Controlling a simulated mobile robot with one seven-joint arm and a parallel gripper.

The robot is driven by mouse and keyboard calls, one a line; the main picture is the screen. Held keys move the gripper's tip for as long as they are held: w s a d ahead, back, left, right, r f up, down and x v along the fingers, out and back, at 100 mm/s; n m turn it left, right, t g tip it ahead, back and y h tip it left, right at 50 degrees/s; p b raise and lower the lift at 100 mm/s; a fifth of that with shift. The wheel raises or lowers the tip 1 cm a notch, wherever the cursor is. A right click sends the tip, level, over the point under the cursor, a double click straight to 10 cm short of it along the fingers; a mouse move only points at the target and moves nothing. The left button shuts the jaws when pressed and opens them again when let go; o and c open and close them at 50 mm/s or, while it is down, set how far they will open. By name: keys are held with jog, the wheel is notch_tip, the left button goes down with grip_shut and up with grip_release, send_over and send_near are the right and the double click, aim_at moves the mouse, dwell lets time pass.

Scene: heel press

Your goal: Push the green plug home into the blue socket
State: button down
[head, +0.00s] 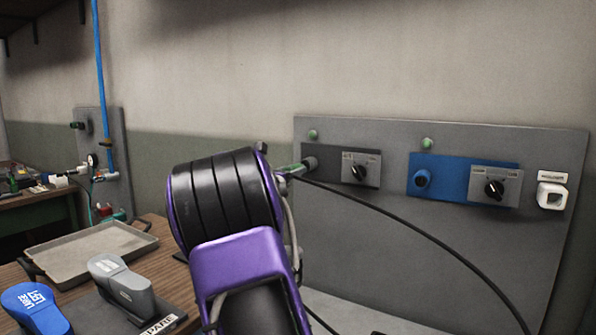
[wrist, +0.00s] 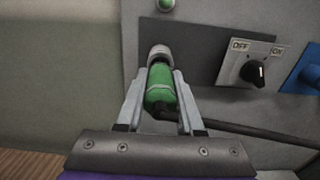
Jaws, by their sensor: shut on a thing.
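The green plug (wrist: 160,92) is between the two fingers of my gripper (wrist: 161,82) in the wrist view, with the fingers against its sides. Its front end lines up with a grey socket (wrist: 159,52) on the dark grey panel and meets or enters it; how deep I cannot tell. In the head view a small part of the plug (head: 290,169) shows beside the grey socket (head: 310,162), and my arm hides most of the gripper. The blue socket (head: 422,179) is on the blue panel to the right, apart from the plug, and looks empty.
A black cable (head: 405,229) runs from the plug down to the right. Rotary switches sit on the grey panel (head: 358,171) and the blue panel (head: 494,188). A white fixture (head: 552,195) is at far right.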

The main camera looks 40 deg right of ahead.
jog(key=shift+b+v, duration=0.4)
jog(key=shift+v, duration=1.45)
jog(key=shift+a, duration=0.1)
jog(key=s+d+b, duration=0.1)
jog(key=s+d, duration=0.2)
jog(key=s, duration=0.7)
jog(key=s+d+b, duration=0.2)
jog(key=s+d, duration=0.2)
jog(key=s, duration=0.6)
jog(key=s+d+b, duration=0.1)
jog(key=s+d, duration=0.3)
jog(key=s, duration=0.7)
dwell(1.0)
jog(key=shift+w+r, duration=0.1)
jog(key=shift+r, duration=0.05)
jog(key=shift+x, duration=2.4)
jog(key=shift+w, duration=0.15)
